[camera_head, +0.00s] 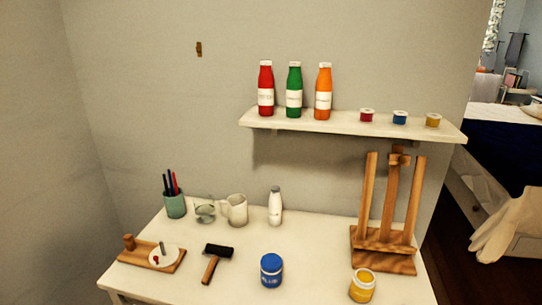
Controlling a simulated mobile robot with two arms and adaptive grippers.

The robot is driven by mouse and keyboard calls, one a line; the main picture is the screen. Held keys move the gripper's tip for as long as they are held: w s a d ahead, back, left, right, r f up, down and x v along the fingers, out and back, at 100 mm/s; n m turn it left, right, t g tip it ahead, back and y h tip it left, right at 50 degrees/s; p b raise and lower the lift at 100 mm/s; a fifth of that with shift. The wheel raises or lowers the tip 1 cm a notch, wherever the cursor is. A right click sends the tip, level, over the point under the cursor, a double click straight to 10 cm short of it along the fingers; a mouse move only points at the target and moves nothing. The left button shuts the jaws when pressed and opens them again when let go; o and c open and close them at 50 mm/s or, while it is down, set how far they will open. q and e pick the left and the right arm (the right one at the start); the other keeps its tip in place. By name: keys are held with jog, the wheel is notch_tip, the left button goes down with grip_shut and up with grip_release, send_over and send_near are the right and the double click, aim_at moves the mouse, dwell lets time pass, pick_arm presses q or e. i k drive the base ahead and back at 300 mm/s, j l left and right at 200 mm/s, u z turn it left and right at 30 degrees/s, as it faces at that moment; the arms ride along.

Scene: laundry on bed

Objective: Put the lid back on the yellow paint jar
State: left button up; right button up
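A yellow paint jar (362,286) stands upright near the front right of the white table. Its top shows a pale rim with yellow inside it; it looks open, but the detail is small. I cannot make out a separate yellow lid. A blue paint jar (271,270) with a blue top stands to its left. A smaller yellow jar (433,120) sits at the right end of the wall shelf. Neither of my grippers shows in this view.
A wooden easel (383,248) stands just behind the yellow jar. A black-headed roller or mallet (217,252), a wooden board (135,255) with a white disc (163,256), a mug (236,210), a white bottle (275,208) and a pen cup (175,204) occupy the table. The front between the jars is clear.

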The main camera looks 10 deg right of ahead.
aim_at(364, 281)
jog(key=z, duration=1.3)
